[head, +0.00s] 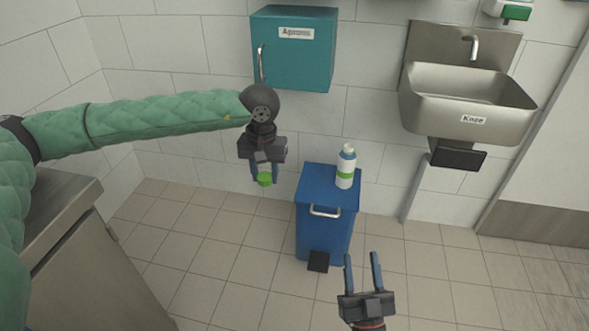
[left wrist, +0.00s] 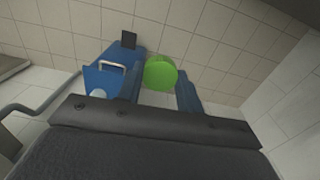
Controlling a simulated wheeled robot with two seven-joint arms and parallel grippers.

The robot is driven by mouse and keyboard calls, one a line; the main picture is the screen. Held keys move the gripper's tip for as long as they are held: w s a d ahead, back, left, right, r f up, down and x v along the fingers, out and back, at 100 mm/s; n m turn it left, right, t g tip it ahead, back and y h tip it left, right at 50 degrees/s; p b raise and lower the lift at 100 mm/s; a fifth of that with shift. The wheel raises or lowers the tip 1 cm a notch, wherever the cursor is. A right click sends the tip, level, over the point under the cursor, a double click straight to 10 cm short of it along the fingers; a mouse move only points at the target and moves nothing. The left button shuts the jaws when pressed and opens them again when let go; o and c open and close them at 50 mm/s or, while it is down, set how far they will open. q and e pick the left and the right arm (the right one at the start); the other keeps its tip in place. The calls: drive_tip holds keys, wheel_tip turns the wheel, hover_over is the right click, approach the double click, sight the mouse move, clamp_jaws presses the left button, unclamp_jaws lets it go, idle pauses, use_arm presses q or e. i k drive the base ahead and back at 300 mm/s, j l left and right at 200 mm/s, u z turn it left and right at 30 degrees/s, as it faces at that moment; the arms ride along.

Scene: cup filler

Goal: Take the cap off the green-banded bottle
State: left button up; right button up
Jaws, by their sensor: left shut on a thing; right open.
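The green-banded bottle (head: 346,167) stands upright on the lid of the blue bin, toward its right back. It is white and blue with a green band, and no green cap shows on its top. My left gripper (head: 264,176) is to the left of the bottle, apart from it, shut on a round green cap (head: 265,180). The cap (left wrist: 160,73) also shows between the fingers in the left wrist view. My right gripper (head: 362,262) is open and empty, in front of the bin and to its right.
The blue bin (head: 313,233) has a handle and a black pedal (head: 318,262). A teal apron cabinet (head: 293,60) hangs on the wall above. A steel sink (head: 465,100) is at the right. A metal counter (head: 65,235) stands at the left. Tiled floor around the bin is clear.

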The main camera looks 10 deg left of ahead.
sight(347, 157)
drive_tip(key=i+l, duration=0.1)
drive_tip(key=l, duration=0.3)
drive_tip(key=i+l, duration=0.1)
drive_tip(key=l, duration=0.25)
drive_tip(key=i+l+u, duration=0.1)
drive_tip(key=l, duration=0.3)
drive_tip(key=i+l, duration=0.1)
drive_tip(key=l, duration=0.25)
drive_tip(key=i+l, duration=0.1)
drive_tip(key=l, duration=0.3)
